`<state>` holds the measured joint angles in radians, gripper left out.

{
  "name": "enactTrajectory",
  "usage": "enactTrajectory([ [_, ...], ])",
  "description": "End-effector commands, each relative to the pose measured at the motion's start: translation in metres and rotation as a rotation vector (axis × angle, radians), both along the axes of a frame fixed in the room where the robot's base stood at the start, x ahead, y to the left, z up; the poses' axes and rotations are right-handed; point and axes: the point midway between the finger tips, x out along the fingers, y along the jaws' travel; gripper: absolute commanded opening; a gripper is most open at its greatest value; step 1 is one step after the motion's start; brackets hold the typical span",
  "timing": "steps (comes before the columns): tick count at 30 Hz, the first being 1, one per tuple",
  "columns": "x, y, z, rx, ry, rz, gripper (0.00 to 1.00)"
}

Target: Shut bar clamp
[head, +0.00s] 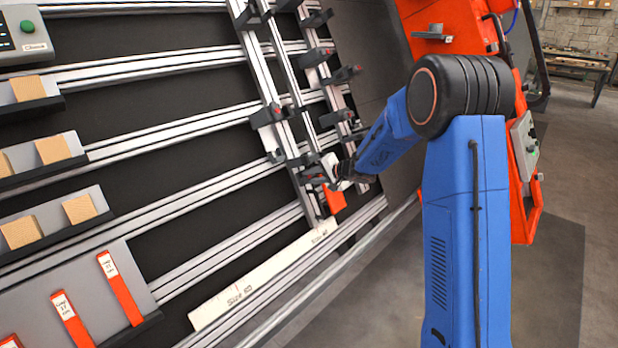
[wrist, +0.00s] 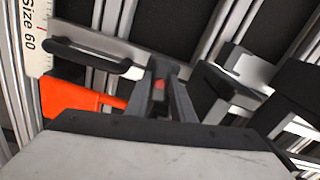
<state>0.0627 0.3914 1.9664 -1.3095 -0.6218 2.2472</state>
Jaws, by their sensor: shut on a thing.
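A bar clamp (head: 313,178) with dark grey parts and a red spot sits on the steep rail frame, at the lower end of the upright rails. My gripper (head: 329,178) is at this clamp, coming from the right. In the wrist view my gripper (wrist: 160,88) has its dark fingers close together around a small part with a red spot. It is shut on the bar clamp, though the fingers hide most of the held part. An orange piece (head: 334,200) is just below the gripper; it also shows left of the fingers in the wrist view (wrist: 75,100).
Similar dark clamps (head: 267,115) stand higher on the upright rails, close by. A white "Size 60" strip (head: 262,275) lies along the lower rail. Labelled orange strips (head: 120,287) and wooden blocks (head: 53,149) sit in holders at left. Open floor (head: 555,285) is at right.

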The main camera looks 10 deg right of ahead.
Motion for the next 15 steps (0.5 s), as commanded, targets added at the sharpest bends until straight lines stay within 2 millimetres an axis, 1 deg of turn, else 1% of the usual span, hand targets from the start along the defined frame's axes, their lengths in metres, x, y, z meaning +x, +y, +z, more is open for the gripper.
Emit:
enactTrajectory([
  [9, -0.0001, -0.0002, -0.0002, 0.011, 0.01, -0.008, 0.0],
  [15, -0.0001, -0.0002, -0.0002, 0.118, 0.087, -0.078, 0.0],
])
